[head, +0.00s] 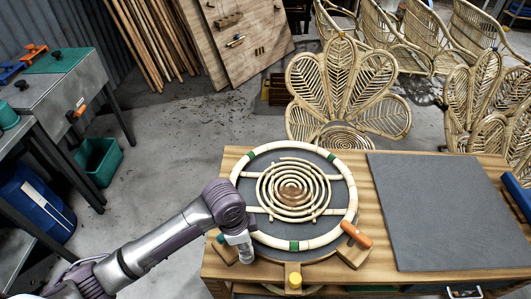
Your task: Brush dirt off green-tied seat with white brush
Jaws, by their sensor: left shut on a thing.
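The seat (348,216) is a round pale rattan ring with green ties, with a coiled rattan spiral (322,207) inside it. A brown dirt-like patch (290,190) shows at the middle of the spiral. My left gripper (245,255) is at the seat's lower left rim, pointing down. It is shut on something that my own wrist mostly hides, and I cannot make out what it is. I cannot tell a white brush apart from the pale gripper parts there. My right gripper is not in view.
The seat lies on a wooden bench (385,287) in a wooden holder with an orange handle (356,235) and a yellow knob (295,281). A bare grey mat (440,210) lies to the right, and a blue object (518,195) at the right edge. Rattan chairs (345,85) stand behind.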

